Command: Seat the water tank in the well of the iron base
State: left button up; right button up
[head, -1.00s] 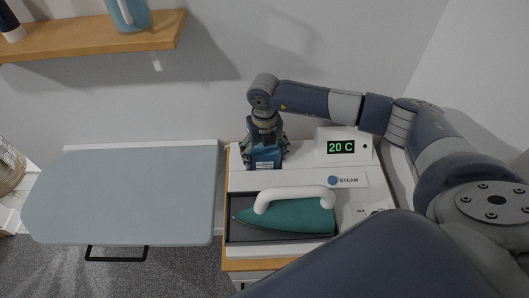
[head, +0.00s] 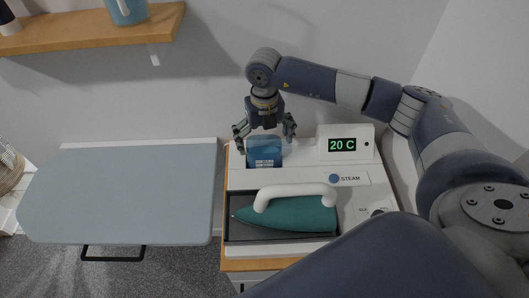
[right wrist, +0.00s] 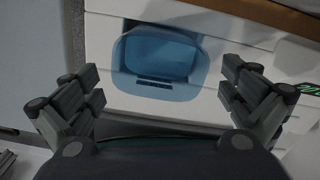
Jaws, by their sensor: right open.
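The blue translucent water tank (head: 264,153) stands at the back left of the white iron base (head: 300,177), beneath my right gripper. It also shows in the right wrist view (right wrist: 158,62), set into the white surface of the base; how deep it sits I cannot tell. The well itself is hidden by the tank. My right gripper (head: 264,134) is open, with its fingers spread to either side of the tank's top and apart from it. In the right wrist view, the open fingers (right wrist: 166,98) hold nothing. My left gripper is not in view.
A teal iron with a white handle (head: 290,212) lies in the dark tray at the front of the base. A display reading 20 C (head: 342,145) stands at the back right. An ironing board (head: 120,195) lies left, and a wooden shelf (head: 95,34) hangs above it.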

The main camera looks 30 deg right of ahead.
notch_tip(320, 180, up, 7)
jog(key=b, duration=0.1)
jog(key=shift+b, duration=0.4)
